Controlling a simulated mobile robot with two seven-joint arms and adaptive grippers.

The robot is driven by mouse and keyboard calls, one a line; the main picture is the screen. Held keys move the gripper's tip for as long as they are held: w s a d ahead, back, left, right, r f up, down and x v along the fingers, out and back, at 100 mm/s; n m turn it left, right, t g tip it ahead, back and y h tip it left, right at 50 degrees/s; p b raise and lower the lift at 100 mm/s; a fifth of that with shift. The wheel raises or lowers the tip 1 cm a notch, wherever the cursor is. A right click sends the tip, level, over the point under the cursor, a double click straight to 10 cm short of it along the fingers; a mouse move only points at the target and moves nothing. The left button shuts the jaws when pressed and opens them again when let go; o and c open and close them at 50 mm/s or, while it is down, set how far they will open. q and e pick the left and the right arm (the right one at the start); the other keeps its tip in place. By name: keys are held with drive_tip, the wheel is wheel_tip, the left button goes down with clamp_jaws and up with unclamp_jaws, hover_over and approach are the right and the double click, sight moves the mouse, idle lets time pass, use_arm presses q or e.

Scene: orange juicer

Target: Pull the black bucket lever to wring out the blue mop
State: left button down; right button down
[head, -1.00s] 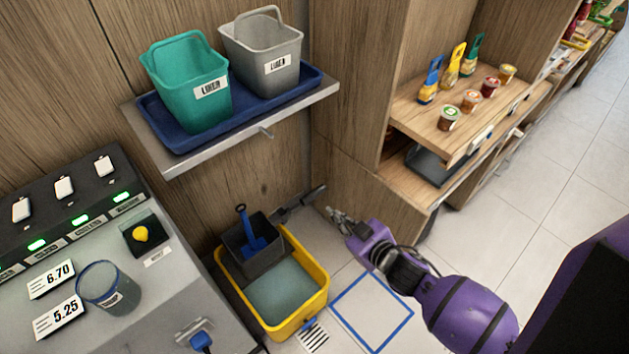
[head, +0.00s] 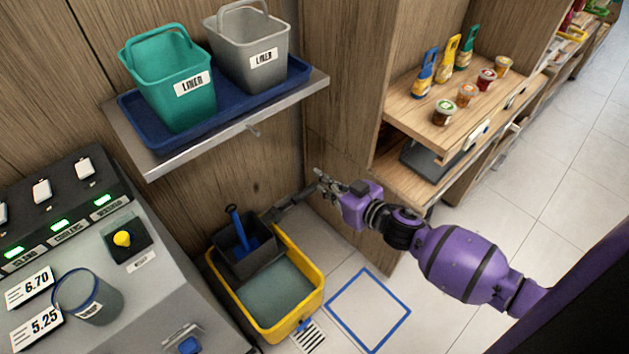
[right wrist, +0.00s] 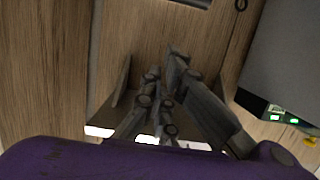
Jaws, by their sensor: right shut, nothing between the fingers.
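The yellow bucket (head: 312,299) stands on the floor, with a dark wringer basket (head: 232,262) at its back left. The blue mop (head: 237,222) stands in the basket, its handle tilted. The black lever (head: 290,204) sticks out from the basket toward the upper right. My right gripper (head: 321,181) is shut and empty at the lever's outer end, just above it in the head view; I cannot tell whether they touch. The gripper's grey fingers (right wrist: 160,105) show in the right wrist view, close to the wooden wall. My left gripper is not in view.
A shelf (head: 225,118) above the bucket holds a blue tray with a green and a grey bucket. A wooden display (head: 425,128) with jars stands at the right. A grey counter (head: 150,300) is at the left. A blue-outlined square (head: 368,308) on the floor is empty.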

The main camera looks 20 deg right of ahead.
hover_over(308, 191)
drive_tip(key=w, duration=0.2)
wheel_tip(308, 191, down, 3)
drive_tip(key=shift+s+a+f+b, duration=0.1)
drive_tip(key=shift+s+f+b, duration=0.25)
drive_tip(key=shift+f, duration=0.2)
drive_tip(key=shift+s+a+f+b, duration=0.1)
drive_tip(key=shift+s+f+b, duration=0.2)
drive_tip(key=shift+f, duration=0.2)
drive_tip(key=shift+s+d+f, duration=0.2)
drive_tip(key=shift+s+f, duration=0.1)
